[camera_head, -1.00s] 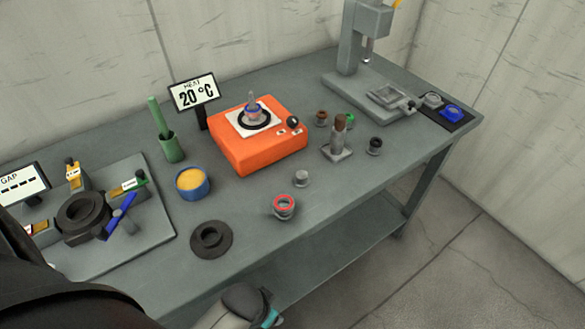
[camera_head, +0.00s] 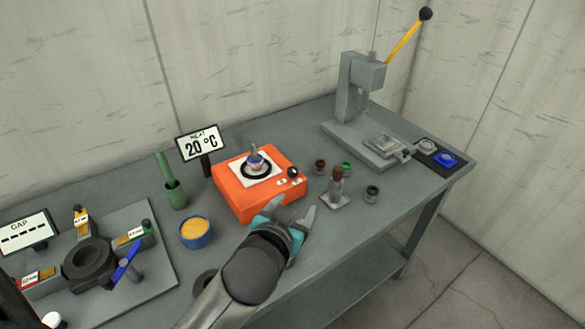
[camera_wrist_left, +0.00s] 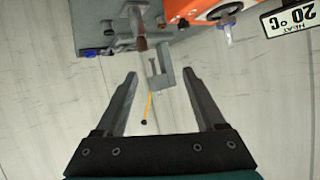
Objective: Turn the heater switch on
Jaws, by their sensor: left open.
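The heater (camera_head: 232,203) is an orange box near the middle of the table in the head view. Small pale controls (camera_head: 281,183) and a dark knob (camera_head: 293,172) sit at its right front corner; I cannot tell the switch's position. The heat display (camera_head: 201,143) behind it reads 20 °C. My left gripper (camera_head: 290,207) is open and empty just in front of the heater, its fingers pointing toward it. In the left wrist view the open fingers (camera_wrist_left: 161,76) show with the heater (camera_wrist_left: 205,9) and heat display (camera_wrist_left: 289,18) upside down along the top edge.
A grey stand with a brown-topped piece (camera_head: 336,190) and small rings stand right of the heater. A blue cup (camera_head: 196,234) and green holder (camera_head: 176,196) are left of it. A press (camera_head: 360,75) stands at the far right, a gap fixture (camera_head: 160,250) at the left.

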